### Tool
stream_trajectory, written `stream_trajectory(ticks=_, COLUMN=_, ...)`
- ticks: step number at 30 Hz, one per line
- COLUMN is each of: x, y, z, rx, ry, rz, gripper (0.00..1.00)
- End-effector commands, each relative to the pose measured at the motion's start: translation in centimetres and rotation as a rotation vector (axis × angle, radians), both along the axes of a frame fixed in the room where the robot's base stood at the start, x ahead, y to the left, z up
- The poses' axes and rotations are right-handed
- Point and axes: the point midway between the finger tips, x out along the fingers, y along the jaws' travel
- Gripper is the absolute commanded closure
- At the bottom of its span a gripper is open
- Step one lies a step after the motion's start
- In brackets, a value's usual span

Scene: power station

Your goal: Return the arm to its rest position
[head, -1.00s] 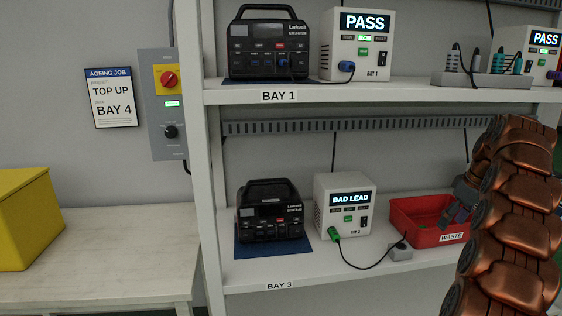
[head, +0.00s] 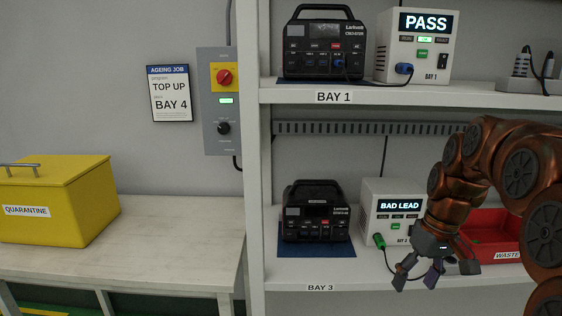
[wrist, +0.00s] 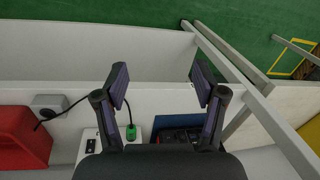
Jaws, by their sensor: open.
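My gripper (head: 418,278) is open and empty. In the head view it hangs in front of the lower shelf, pointing down, before the white tester (head: 380,208) whose screen reads BAD LEAD. In the wrist view the two dark fingers of my gripper (wrist: 160,85) stand wide apart with nothing between them. Below them show the top of the white tester (wrist: 108,137), its green plug (wrist: 131,132) and part of the dark power station (wrist: 177,136). My copper-coloured arm covers the right side of the head view and hides part of the red bin.
The red waste bin (head: 490,225) sits right of the tester; it also shows in the wrist view (wrist: 22,138). A black power station (head: 317,212) stands left on a blue mat. The shelf post (head: 254,150) is near. A yellow quarantine box (head: 60,200) stands on the bench (head: 160,240).

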Motion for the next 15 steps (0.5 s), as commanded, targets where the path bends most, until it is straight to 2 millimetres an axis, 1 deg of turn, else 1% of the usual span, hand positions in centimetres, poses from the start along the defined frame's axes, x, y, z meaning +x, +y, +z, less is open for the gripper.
stream_trajectory(ticks=1, x=-1.5, y=1.4, z=-0.4, rx=-0.006, ry=0.018, rz=0.001, gripper=0.30)
stream_trajectory(ticks=6, x=-6.2, y=4.6, z=-1.9, rx=-0.035, ry=0.067, rz=-0.022, gripper=0.30)
stream_trajectory(ticks=8, x=-7.9, y=5.5, z=-2.6, rx=-0.048, ry=0.085, rz=-0.031, gripper=0.30)
stream_trajectory(ticks=12, x=-12.2, y=7.3, z=-4.2, rx=-0.078, ry=0.127, rz=-0.055, gripper=0.30)
stream_trajectory(ticks=15, x=-15.2, y=8.2, z=-5.4, rx=-0.102, ry=0.148, rz=-0.075, gripper=0.30)
